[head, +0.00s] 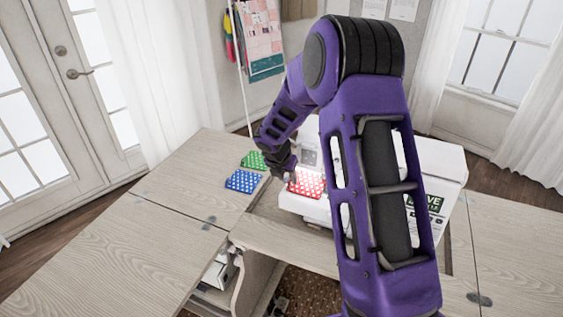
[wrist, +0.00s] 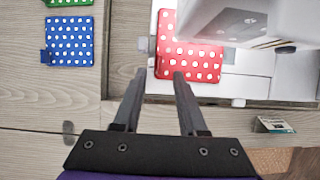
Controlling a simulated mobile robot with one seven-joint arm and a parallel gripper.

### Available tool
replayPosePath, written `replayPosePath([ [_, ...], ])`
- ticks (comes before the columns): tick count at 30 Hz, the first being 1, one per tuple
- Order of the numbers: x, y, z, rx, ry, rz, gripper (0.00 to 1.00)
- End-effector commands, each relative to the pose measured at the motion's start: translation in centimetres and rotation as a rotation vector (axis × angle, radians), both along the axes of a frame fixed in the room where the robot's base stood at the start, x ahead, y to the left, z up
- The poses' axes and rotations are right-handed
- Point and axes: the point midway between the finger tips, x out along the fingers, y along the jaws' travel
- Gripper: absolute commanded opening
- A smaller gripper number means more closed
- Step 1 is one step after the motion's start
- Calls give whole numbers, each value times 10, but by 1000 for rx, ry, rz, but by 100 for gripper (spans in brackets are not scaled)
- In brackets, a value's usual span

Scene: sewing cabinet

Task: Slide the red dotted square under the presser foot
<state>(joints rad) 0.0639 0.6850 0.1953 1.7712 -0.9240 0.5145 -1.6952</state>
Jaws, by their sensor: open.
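The red dotted square (head: 306,183) lies flat on the white bed of the sewing machine (head: 447,178). It also shows in the wrist view (wrist: 203,68), with its upper right part hidden under the machine's white head (wrist: 245,20). I cannot make out the presser foot. My gripper (wrist: 158,74) is open, with its fingertips near the lower left part of the red square. I cannot tell whether they touch it.
A blue dotted square (wrist: 70,42) and a green dotted square (head: 253,160) lie on the wooden tabletop (head: 190,180) to the left. The machine sits in a cutout of the cabinet. A small printed card (wrist: 274,125) is at the right in the wrist view.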

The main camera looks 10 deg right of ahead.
Motion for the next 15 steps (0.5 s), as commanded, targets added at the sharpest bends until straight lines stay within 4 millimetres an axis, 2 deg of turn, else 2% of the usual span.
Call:
replayPosePath([
  [6,-18,13,49,0,-5,1,41],
  [15,-43,31,111,-1,-4,1,41],
])
